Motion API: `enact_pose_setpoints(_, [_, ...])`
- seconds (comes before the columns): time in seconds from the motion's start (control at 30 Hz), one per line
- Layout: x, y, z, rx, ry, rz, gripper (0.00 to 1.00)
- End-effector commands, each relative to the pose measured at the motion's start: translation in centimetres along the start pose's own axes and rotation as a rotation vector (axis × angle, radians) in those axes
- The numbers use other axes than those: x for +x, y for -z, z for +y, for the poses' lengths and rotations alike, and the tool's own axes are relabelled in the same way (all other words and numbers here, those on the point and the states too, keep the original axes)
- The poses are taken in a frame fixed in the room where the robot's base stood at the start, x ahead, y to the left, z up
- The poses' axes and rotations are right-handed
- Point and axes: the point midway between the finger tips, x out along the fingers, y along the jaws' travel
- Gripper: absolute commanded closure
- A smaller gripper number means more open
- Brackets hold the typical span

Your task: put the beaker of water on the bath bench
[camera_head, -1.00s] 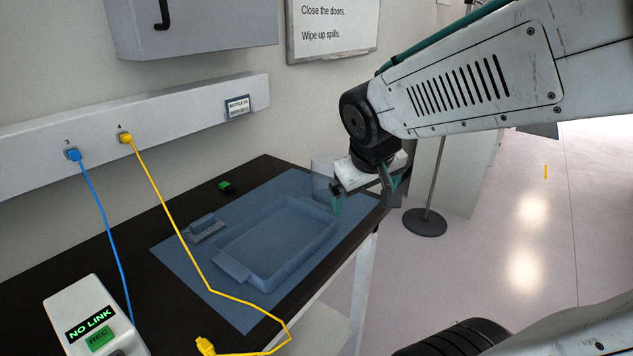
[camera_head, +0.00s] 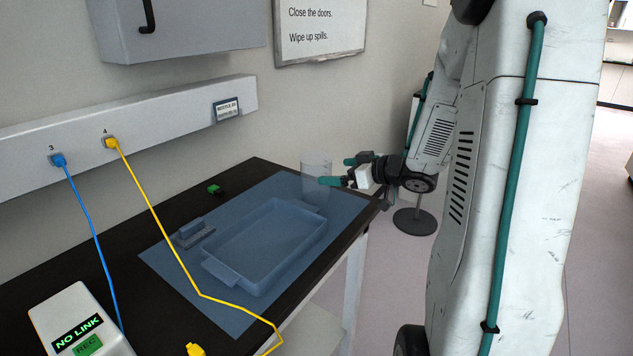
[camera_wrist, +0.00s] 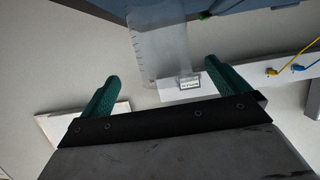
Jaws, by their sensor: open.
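The clear graduated beaker (camera_head: 316,178) stands upright at the far right end of the dark bench (camera_head: 265,165), by the back corner of the blue mat (camera_head: 347,200). Its water level cannot be made out. My gripper (camera_head: 338,171) is open just right of the beaker, its green fingers pointing at it. In the wrist view, which is upside down, the beaker (camera_wrist: 160,45) shows beyond and between the spread fingertips of my gripper (camera_wrist: 168,75). Nothing is held. Whether a finger touches the glass cannot be told.
A shallow blue tray (camera_head: 312,236) and a small rack (camera_head: 192,236) are on the mat. A yellow cable (camera_head: 172,240) crosses the mat and a blue cable (camera_head: 88,235) hangs left. A NO LINK box (camera_head: 75,325) stands at front left. A stand base (camera_head: 415,221) is on the floor.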

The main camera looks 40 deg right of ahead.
Motion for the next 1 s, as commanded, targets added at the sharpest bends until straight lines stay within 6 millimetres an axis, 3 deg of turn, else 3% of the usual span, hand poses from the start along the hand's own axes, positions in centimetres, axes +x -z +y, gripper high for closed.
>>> enact_pose_setpoints(0.6, [7.3, 1.0, -0.5, 0.002, 0.022, 0.014, 0.0])
enact_pose_setpoints(0.9, [7.8, 1.0, -0.5, 0.003, 0.02, 0.013, 0.0])
enact_pose_setpoints(1.0, [7.8, 1.0, -0.5, 0.003, 0.019, 0.013, 0.28])
